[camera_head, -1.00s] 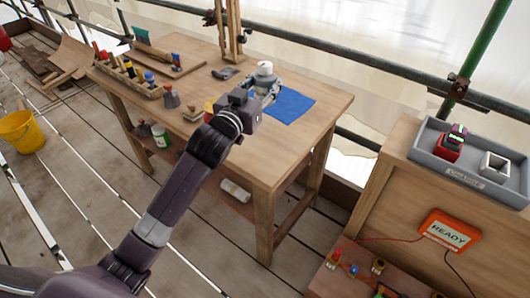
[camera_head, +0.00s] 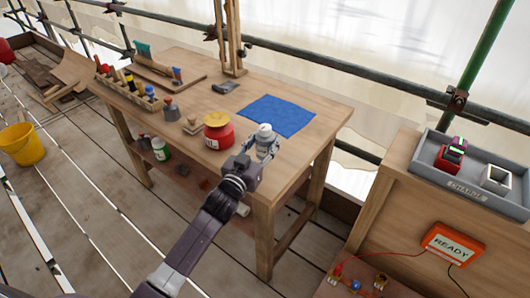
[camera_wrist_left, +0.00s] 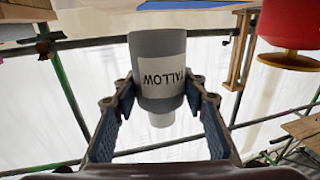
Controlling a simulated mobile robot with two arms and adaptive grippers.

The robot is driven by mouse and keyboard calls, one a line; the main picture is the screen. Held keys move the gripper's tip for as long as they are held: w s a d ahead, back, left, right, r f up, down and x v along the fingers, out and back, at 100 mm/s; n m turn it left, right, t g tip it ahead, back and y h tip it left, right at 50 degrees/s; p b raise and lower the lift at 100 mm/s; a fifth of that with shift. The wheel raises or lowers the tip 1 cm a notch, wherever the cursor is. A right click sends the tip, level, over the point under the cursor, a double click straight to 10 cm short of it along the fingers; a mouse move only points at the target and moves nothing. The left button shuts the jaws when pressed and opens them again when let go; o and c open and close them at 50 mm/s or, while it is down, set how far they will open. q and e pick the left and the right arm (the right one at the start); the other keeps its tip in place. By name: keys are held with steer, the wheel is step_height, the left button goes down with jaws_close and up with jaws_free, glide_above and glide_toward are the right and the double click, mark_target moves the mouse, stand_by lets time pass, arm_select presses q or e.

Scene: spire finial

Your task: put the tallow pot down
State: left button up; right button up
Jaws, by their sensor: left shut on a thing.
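The tallow pot (camera_head: 265,138) is a grey pot with a white top, held over the front right part of the wooden workbench. In the left wrist view the pot (camera_wrist_left: 158,45) hangs upside down in the picture, with a white label reading TALLOW. My left gripper (camera_head: 262,152) is shut on it, a finger on each side; the gripper also shows in the left wrist view (camera_wrist_left: 160,98). Whether the pot touches the bench top (camera_head: 300,145) is not clear. My right gripper is not in view.
A red pot with a yellow lid (camera_head: 217,133) stands just left of the tallow pot. A blue cloth (camera_head: 280,115) lies behind it. Several tools and bottles sit at the bench's left. The bench's right front corner is clear. A grey charging tray (camera_head: 470,170) stands to the right.

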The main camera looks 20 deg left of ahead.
mark_target(261, 158)
arm_select(q)
step_height(261, 158, down, 4)
steer(key=shift+f, duration=0.15)
stand_by(0.3)
steer(key=shift+f, duration=0.2)
steer(key=o, duration=1.2)
steer(key=shift+o, duration=0.2)
